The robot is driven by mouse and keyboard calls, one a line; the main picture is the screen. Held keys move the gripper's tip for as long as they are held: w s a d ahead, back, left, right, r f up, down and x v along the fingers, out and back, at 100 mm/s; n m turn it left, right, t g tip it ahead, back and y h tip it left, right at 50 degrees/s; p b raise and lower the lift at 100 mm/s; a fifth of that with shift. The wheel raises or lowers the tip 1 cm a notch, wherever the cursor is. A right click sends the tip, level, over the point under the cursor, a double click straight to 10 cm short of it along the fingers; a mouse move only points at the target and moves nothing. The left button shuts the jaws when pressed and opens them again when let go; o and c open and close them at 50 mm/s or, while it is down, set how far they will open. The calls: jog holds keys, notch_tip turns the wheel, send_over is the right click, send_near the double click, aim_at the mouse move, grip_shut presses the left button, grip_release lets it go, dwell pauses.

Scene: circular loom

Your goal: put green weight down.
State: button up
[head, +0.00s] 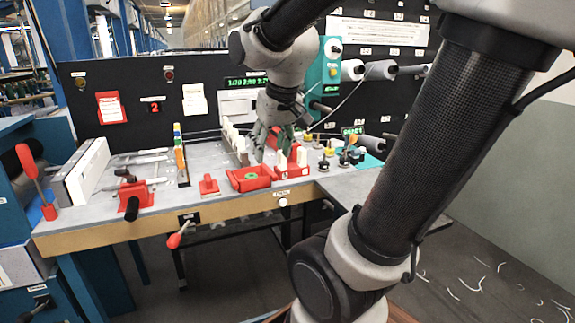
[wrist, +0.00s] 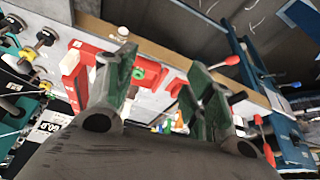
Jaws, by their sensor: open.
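A green piece, which looks like the green weight (head: 251,177), lies in a small red tray (head: 240,187) near the front edge of the bench in the head view. In the wrist view a green round piece (wrist: 152,70) shows between the fingers, over red and pale surfaces. My gripper (head: 270,143) hangs above the bench, behind the tray and beside a red holder with white uprights (head: 292,168). In the wrist view my gripper (wrist: 164,64) has its two green-padded fingers spread wide. Nothing is held between them. The exact gap from fingers to green piece is unclear.
Black and yellow weights or knobs (head: 324,163) stand to the right of the holder. A red clamp (head: 133,197) and small red block (head: 208,184) are to the left. A black panel (head: 130,70) rises behind. The bench's front edge is close to the tray.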

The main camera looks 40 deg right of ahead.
jog(key=s+a+n, duration=0.1)
jog(key=s+a, duration=0.1)
jog(key=s, duration=0.8)
jog(key=shift+s+f+y, duration=0.3)
jog(key=shift+s+f, duration=0.05)
jog(key=shift+f, duration=0.05)
